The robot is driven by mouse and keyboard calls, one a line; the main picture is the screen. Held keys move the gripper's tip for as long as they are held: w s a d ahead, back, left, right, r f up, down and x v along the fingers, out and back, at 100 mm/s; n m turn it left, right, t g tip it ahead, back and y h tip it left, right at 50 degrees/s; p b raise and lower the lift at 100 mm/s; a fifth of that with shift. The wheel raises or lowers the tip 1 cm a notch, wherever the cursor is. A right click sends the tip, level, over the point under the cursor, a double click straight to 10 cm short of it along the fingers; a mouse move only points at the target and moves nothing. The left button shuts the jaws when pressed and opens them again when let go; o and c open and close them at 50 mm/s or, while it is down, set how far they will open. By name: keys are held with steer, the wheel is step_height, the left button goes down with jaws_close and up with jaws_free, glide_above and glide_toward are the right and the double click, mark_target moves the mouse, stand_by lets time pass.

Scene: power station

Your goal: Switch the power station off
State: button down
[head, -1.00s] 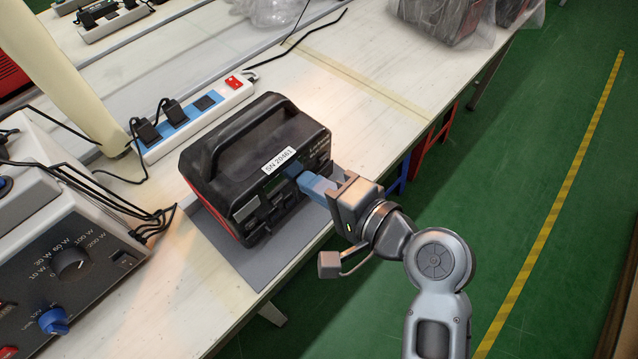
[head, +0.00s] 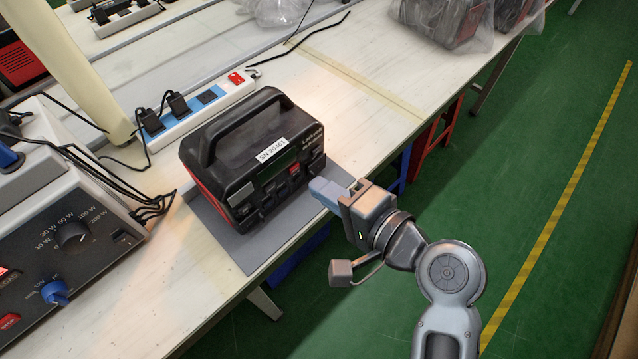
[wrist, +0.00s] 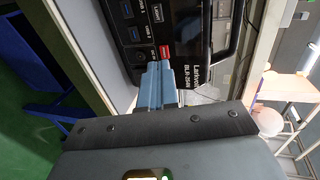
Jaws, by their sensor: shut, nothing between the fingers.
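The power station (head: 225,140) is a black box with a top handle, red side trim and a white serial label. It stands on a grey mat (head: 246,256) near the table's front edge. Its front panel (wrist: 150,22) fills the upper part of the wrist view, with several ports and a red button (wrist: 166,52). My gripper (head: 318,188) is shut and empty, in front of the panel's right part. In the head view a gap shows between the fingertips and the panel. In the wrist view the blue fingertips (wrist: 158,72) appear just below the red button. I cannot read the power state.
A white and blue power strip (head: 200,105) with plugs and a red switch lies behind the station. A grey load box with knobs (head: 70,235) stands at the left, with black cables between. The table is clear to the right of the station.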

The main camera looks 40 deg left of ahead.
steer(key=v, duration=0.8)
steer(key=shift+d, duration=0.35)
steer(key=shift+r, duration=0.1)
